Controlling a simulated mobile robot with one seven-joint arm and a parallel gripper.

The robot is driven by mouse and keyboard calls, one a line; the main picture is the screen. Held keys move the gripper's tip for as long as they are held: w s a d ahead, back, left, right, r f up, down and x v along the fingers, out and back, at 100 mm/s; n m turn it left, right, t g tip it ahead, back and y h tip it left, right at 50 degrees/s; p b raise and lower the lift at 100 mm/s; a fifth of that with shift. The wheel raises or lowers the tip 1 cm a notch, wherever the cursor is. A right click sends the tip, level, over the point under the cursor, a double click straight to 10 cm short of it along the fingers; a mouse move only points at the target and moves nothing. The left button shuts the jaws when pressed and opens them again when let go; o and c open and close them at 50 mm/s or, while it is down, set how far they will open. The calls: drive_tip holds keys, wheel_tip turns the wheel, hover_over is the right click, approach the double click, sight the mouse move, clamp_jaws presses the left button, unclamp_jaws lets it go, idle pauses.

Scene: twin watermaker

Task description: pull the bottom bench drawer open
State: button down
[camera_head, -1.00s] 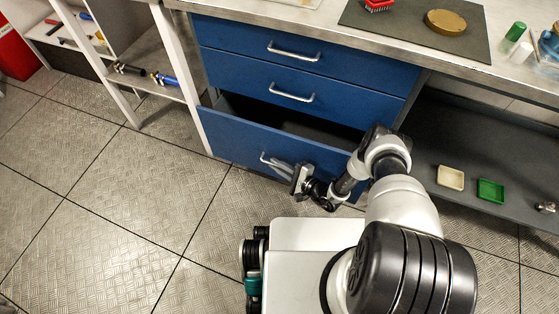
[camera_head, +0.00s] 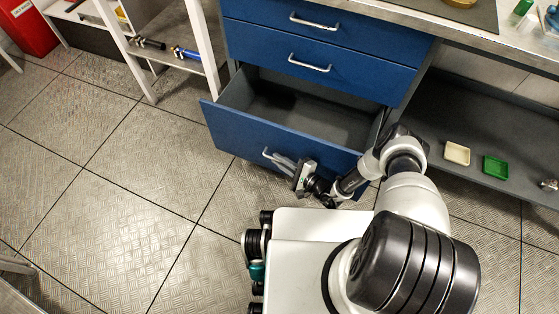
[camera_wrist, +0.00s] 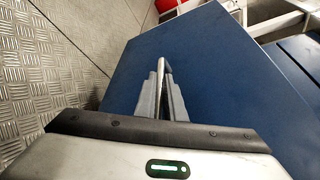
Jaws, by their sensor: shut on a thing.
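The bottom bench drawer (camera_head: 232,131) is blue and stands well open, its grey inside showing in the head view. Its front also fills much of the wrist view (camera_wrist: 225,70). The drawer's silver bar handle (camera_head: 267,153) is on the front face. My gripper (camera_head: 284,162) is shut on this handle, and its fingers partly hide it. In the wrist view the handle (camera_wrist: 161,68) shows between the two grey fingers (camera_wrist: 162,92). The part of the handle deep between the fingers is hidden.
Two shut blue drawers, upper (camera_head: 320,18) and middle (camera_head: 295,68), are above. A lower shelf with a cream tray (camera_head: 457,153) and a green tray (camera_head: 496,167) is at right. A white rack (camera_head: 201,50) stands at left. The tiled floor (camera_head: 130,190) there is clear.

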drive_tip(key=c, duration=2.1)
unclamp_jaws()
drive_tip(key=shift+r, duration=0.1)
wheel_tip(320, 180, up, 10)
drive_tip(key=p, duration=0.4)
